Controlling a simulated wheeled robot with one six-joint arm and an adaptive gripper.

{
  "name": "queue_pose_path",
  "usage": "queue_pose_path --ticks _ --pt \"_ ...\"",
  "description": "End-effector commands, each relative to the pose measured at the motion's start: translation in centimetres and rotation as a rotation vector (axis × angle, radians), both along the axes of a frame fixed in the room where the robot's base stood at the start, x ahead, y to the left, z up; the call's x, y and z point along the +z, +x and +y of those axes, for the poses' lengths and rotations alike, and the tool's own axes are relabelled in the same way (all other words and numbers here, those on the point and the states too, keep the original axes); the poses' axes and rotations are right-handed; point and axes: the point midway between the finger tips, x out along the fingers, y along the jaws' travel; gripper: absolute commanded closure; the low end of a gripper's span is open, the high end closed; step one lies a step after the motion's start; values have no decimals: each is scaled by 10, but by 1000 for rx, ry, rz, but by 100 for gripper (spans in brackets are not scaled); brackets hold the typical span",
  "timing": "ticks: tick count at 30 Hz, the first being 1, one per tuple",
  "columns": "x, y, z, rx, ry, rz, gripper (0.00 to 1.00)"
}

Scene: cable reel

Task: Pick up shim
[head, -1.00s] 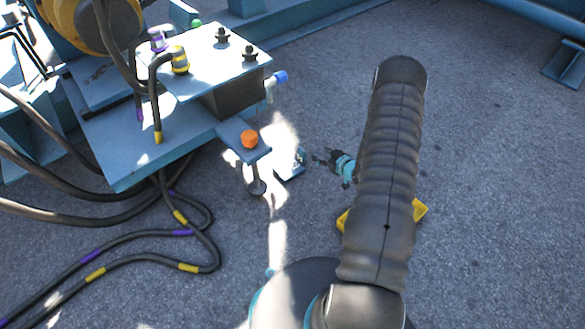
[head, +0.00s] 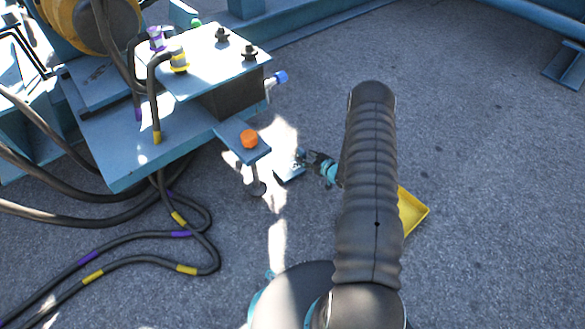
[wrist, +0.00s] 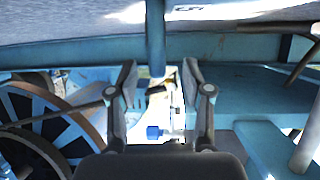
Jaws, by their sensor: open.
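A blue bracket (head: 232,131) with an orange knob (head: 249,139) stands left of my gripper. The blue reel frame (head: 120,150) and dark cables (head: 130,262) fill the left. A yellow tray (head: 411,212) sits partly behind my arm.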

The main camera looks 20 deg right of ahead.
Motion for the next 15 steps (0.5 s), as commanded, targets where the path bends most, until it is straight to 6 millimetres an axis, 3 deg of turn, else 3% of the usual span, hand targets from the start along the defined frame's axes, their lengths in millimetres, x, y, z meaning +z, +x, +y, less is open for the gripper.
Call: queue_pose_path --ticks 9,15 --pt "-18 37 9 1 -1 0 50" --pt "-19 43 11 0 0 0 50"
